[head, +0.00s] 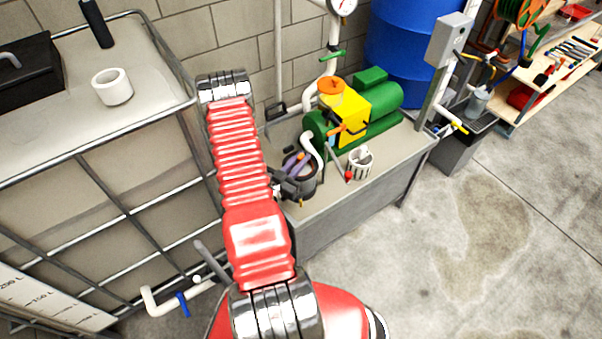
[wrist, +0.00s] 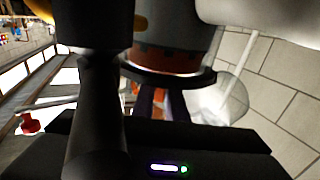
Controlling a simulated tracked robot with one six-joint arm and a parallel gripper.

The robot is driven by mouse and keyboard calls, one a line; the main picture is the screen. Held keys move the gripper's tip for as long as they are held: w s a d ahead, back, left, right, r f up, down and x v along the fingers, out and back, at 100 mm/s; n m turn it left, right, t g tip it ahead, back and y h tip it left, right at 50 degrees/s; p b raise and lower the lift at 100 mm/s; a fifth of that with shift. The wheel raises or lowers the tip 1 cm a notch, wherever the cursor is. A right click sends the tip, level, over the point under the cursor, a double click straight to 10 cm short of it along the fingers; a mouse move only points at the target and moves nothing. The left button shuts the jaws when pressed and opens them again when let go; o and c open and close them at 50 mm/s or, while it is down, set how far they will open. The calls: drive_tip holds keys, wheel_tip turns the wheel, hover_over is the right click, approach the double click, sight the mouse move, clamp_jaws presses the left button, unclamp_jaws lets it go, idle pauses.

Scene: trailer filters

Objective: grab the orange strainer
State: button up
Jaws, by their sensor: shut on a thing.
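My gripper (head: 296,164) is at the dark round bucket (head: 304,187) on the grey bench, just right of my red arm. In the wrist view, my gripper's two dark fingers (wrist: 160,103) are close together with a narrow orange piece between them. I take this piece to be the orange strainer (wrist: 162,106); its full shape is hidden by the fingers. In the head view, only small purple and orange bits show at the bucket's mouth. A round body with an orange-brown band and dark rim (wrist: 165,62) stands close beyond the fingers.
A green and yellow pump (head: 350,112) with an orange cap (head: 331,86) stands behind the bucket. A white slotted cup (head: 360,162) stands to its right. A caged tank (head: 150,48) with a white ring (head: 112,86) on top is at left. The floor at right is open.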

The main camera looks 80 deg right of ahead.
clamp_jaws()
drive_tip(key=shift+r, duration=0.15)
wheel_tip(320, 180, up, 28)
idle(1.4)
idle(0.5)
